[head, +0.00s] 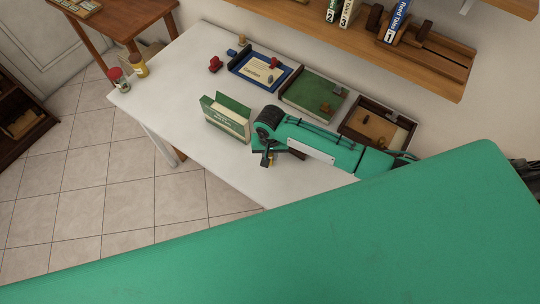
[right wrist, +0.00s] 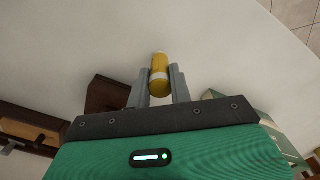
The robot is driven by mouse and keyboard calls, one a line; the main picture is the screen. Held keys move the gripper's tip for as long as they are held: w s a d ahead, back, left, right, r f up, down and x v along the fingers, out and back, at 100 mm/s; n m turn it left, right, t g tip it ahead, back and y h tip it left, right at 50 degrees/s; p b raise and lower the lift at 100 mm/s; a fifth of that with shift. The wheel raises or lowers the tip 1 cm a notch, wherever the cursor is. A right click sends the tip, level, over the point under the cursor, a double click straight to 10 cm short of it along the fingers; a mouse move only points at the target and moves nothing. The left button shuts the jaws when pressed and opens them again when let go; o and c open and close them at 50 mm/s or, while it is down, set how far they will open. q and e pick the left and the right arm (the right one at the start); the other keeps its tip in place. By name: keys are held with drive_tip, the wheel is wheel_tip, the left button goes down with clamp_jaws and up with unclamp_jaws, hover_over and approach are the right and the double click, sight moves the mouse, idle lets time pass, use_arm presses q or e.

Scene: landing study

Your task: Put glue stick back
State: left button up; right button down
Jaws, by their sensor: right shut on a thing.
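My right gripper (head: 267,159) reaches over the white table, just in front of a green box. In the right wrist view its two grey fingers (right wrist: 159,88) are shut on a yellow cylinder with a pale band, which looks like the glue stick (right wrist: 160,66). The white tabletop shows behind it. In the head view the held stick is too small and too hidden to make out clearly. A blue tray (head: 237,66), a green tray (head: 308,91) and a brown tray (head: 385,107) stand in a row along the wall, with small things in them. My left gripper is not in view.
The green box (head: 228,117) stands near the gripper. A wall shelf (head: 355,38) with books overhangs the back. The table's left part is mostly clear.

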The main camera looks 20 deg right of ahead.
drive_tip(key=shift+f, duration=0.9)
drive_tip(key=shift+f, duration=0.1)
drive_tip(key=c, duration=1.3)
unclamp_jaws()
drive_tip(key=shift+o, duration=0.2)
wheel_tip(320, 180, up, 12)
drive_tip(key=shift+r+b, duration=0.15)
drive_tip(key=shift+b, duration=0.65)
